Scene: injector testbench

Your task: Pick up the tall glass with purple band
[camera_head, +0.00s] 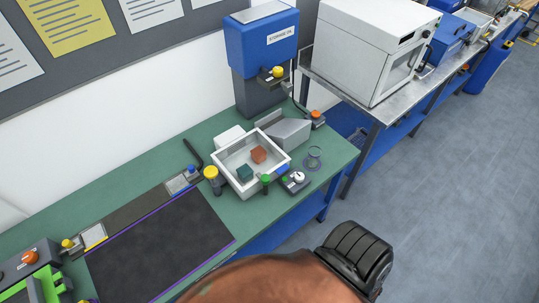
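A small clear glass (314,155) stands near the right front corner of the green bench. A purplish ring shows around its lower part, and it looks upright. It is small in the view, so its height and exact band are hard to tell. Nothing covers the glass.
Left of the glass are a small device with a white knob (297,178) and a white tray (229,165) holding red and green blocks. A grey wedge (288,132) and orange button (316,114) stand behind. A dark mat (160,245) lies left. Floor is clear at right.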

